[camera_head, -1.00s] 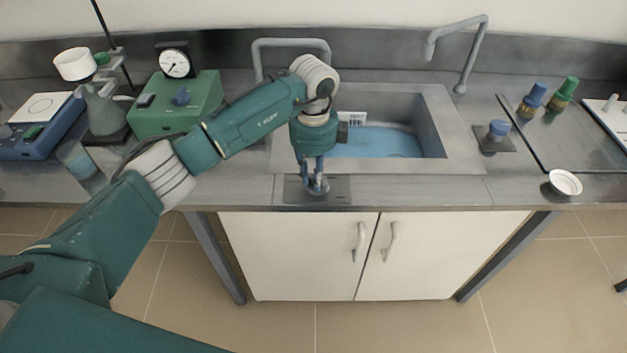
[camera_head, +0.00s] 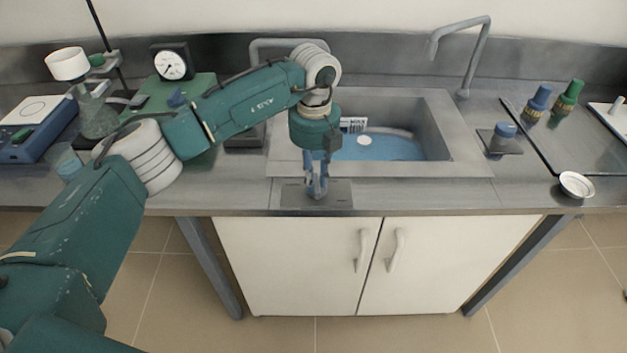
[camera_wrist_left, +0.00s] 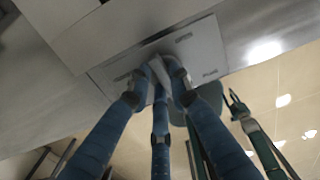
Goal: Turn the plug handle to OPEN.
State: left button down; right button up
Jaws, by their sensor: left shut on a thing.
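My left gripper (camera_head: 317,190) points down at a flat grey plate (camera_head: 340,193) set in the counter in front of the sink. Its blue fingers are shut on the plug handle on that plate. In the left wrist view the fingertips (camera_wrist_left: 160,75) close around a small pale grey handle (camera_wrist_left: 158,68), mostly hidden by them. The plate (camera_wrist_left: 203,48) there has small dark marks, too blurred to read. The sink (camera_head: 437,130) holds blue water (camera_head: 395,148), with a pale round disc (camera_head: 364,140) showing in it. My right gripper is not in the head view.
A faucet (camera_head: 480,50) stands behind the sink. A green box (camera_head: 145,97), gauge (camera_head: 171,64) and flask (camera_head: 97,117) stand left, near my arm.

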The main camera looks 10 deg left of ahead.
aim_at(315, 181)
pick_arm(q)
jog(key=shift+r+m, duration=0.1)
jog(key=shift+m, duration=0.6)
jog(key=shift+w, duration=0.1)
jog(key=c, duration=1.6)
grip_release()
jog(key=shift+o, duration=0.2)
notch_tip(315, 181, up, 12)
